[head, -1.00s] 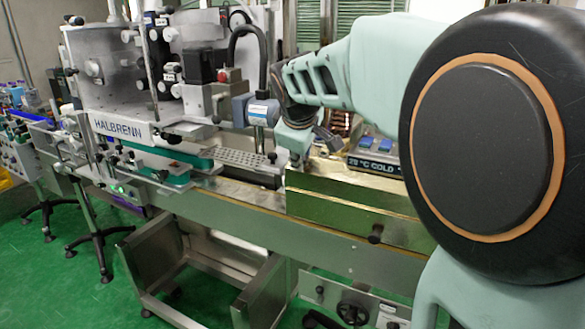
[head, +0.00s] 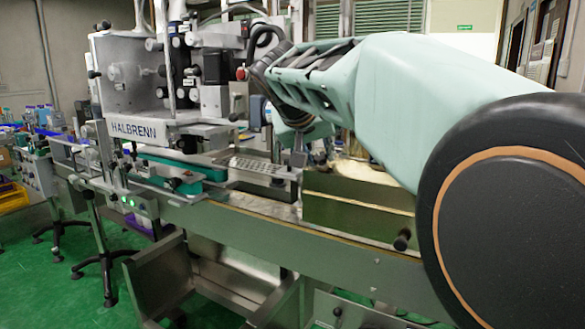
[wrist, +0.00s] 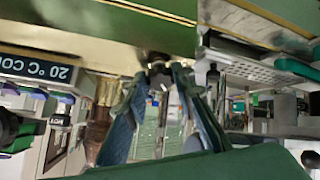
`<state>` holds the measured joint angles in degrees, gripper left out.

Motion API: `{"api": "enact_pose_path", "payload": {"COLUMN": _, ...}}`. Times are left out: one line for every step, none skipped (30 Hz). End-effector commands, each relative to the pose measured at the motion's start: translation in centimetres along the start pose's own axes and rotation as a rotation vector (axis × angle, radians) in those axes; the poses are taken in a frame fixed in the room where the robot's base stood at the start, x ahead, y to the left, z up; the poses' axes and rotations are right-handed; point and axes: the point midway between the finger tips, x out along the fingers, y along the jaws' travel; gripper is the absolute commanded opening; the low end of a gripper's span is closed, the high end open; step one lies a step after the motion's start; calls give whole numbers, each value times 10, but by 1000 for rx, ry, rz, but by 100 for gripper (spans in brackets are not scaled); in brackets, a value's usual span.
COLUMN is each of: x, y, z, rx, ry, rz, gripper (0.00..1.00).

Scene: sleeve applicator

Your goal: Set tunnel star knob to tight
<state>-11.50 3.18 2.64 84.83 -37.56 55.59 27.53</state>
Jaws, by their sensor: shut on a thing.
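My gripper (wrist: 159,74) shows in the wrist view with its two fingers converging on a small dark knob (wrist: 157,58) at the edge of the green-gold tunnel housing (wrist: 100,22). It is shut on this knob; the knob's shape and setting are too small and shaded to read. In the head view my gripper (head: 297,160) points down at the left end of the tunnel housing (head: 350,210), and the held knob is hidden there. A separate black knob (head: 402,240) sticks out of the housing's front face, apart from my gripper.
The HALBRENN machine (head: 135,132) stands to the left, with a perforated plate (head: 250,165) beside my gripper. The steel conveyor side (head: 270,232) runs below. A temperature display (wrist: 40,66) shows in the wrist view. Green floor (head: 60,290) is open at lower left.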

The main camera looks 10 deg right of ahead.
Motion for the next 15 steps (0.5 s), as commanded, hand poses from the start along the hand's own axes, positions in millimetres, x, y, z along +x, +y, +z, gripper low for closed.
{"api": "enact_pose_path", "payload": {"x": 3, "y": -3, "z": 3, "rx": 42, "ry": 1, "rz": 11, "gripper": 0}}
{"api": "enact_pose_path", "payload": {"x": 3, "y": -3, "z": 2, "rx": 70, "ry": 1, "rz": 17, "gripper": 0}}
{"api": "enact_pose_path", "payload": {"x": 2, "y": -3, "z": 2, "rx": 107, "ry": 2, "rz": 27, "gripper": 0}}
{"api": "enact_pose_path", "payload": {"x": 2, "y": -3, "z": 2, "rx": 134, "ry": 1, "rz": 35, "gripper": 0}}
{"api": "enact_pose_path", "payload": {"x": 2, "y": -3, "z": 2, "rx": 161, "ry": 2, "rz": 41, "gripper": 0}}
{"api": "enact_pose_path", "payload": {"x": 2, "y": -4, "z": 2, "rx": 199, "ry": 1, "rz": 50, "gripper": 0}}
{"api": "enact_pose_path", "payload": {"x": 2, "y": -4, "z": 1, "rx": 226, "ry": 1, "rz": 57, "gripper": 0}}
{"api": "enact_pose_path", "payload": {"x": 2, "y": -4, "z": 1, "rx": 253, "ry": 1, "rz": 64, "gripper": 0}}
{"api": "enact_pose_path", "payload": {"x": 2, "y": -4, "z": 1, "rx": 291, "ry": 1, "rz": 74, "gripper": 0}}
{"api": "enact_pose_path", "payload": {"x": 2, "y": -4, "z": 1, "rx": 318, "ry": 1, "rz": 81, "gripper": 0}}
{"api": "enact_pose_path", "payload": {"x": 2, "y": -4, "z": 1, "rx": 345, "ry": 0, "rz": 88, "gripper": 0}}
{"api": "enact_pose_path", "payload": {"x": 1, "y": -4, "z": 0, "rx": 380, "ry": 1, "rz": 97, "gripper": 0}}
{"api": "enact_pose_path", "payload": {"x": 1, "y": -4, "z": 0, "rx": 405, "ry": 1, "rz": 104, "gripper": 0}}
{"api": "enact_pose_path", "payload": {"x": 1, "y": -4, "z": 0, "rx": 430, "ry": 0, "rz": 111, "gripper": 0}}
{"api": "enact_pose_path", "payload": {"x": 1, "y": -4, "z": 0, "rx": 463, "ry": 0, "rz": 119, "gripper": 0}}
